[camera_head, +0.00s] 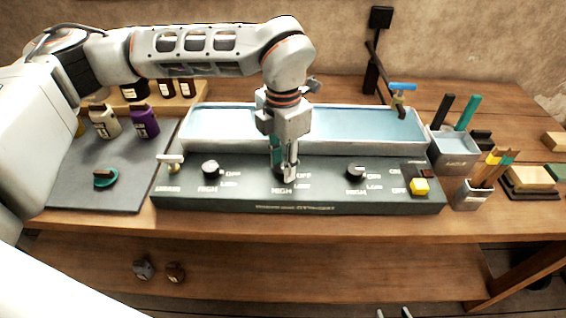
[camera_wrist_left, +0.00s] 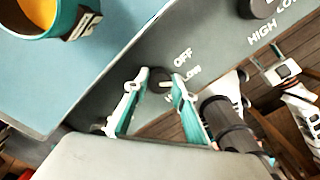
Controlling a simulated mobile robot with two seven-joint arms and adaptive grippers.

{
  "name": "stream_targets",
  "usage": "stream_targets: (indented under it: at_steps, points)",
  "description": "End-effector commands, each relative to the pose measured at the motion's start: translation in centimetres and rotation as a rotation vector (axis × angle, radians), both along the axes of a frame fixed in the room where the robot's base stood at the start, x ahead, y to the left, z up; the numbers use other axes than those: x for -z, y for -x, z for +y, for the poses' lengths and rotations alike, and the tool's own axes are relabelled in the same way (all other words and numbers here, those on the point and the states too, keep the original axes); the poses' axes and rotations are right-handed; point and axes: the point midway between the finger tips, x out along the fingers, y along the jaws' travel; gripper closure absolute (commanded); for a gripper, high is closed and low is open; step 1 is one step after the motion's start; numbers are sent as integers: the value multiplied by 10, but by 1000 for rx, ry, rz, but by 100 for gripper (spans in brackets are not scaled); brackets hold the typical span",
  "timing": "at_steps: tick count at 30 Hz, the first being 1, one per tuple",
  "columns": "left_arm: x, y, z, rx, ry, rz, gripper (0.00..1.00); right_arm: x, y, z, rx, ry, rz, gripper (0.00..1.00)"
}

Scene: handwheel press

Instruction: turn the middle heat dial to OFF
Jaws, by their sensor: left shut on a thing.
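The middle heat dial (camera_wrist_left: 160,80) is a dark round knob with a white pointer on the grey panel (camera_head: 320,200). In the head view my gripper mostly covers it. My left gripper (camera_head: 285,172) points down over it and is shut on it, with one teal-backed finger on each side in the left wrist view (camera_wrist_left: 158,95). The pointer seems to face the LOW label, below the OFF label (camera_wrist_left: 183,58). Only two fingertips of my right gripper (camera_head: 393,313) show at the bottom edge of the head view, apart and clear of the panel.
A left dial (camera_head: 211,168) and right dial (camera_head: 356,172) flank the middle one. Behind is a water bath (camera_head: 350,128); a teal cup (camera_wrist_left: 45,12) with orange contents shows there. A brass tap (camera_head: 400,98) stands at the back.

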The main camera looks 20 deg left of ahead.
Motion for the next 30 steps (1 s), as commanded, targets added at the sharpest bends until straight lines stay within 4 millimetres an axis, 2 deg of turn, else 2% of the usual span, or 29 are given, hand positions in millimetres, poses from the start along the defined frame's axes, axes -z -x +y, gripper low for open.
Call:
stream_targets:
  at_steps: [18, 30]
  points:
    - [-1, -1, 1, -495, 1, -2, 96, -2, -1, 0, 1, -2, -6, 62]
    - [-1, -1, 1, -666, 1, -2, 96, 1, 0, 0, 0, -1, -1, 62]
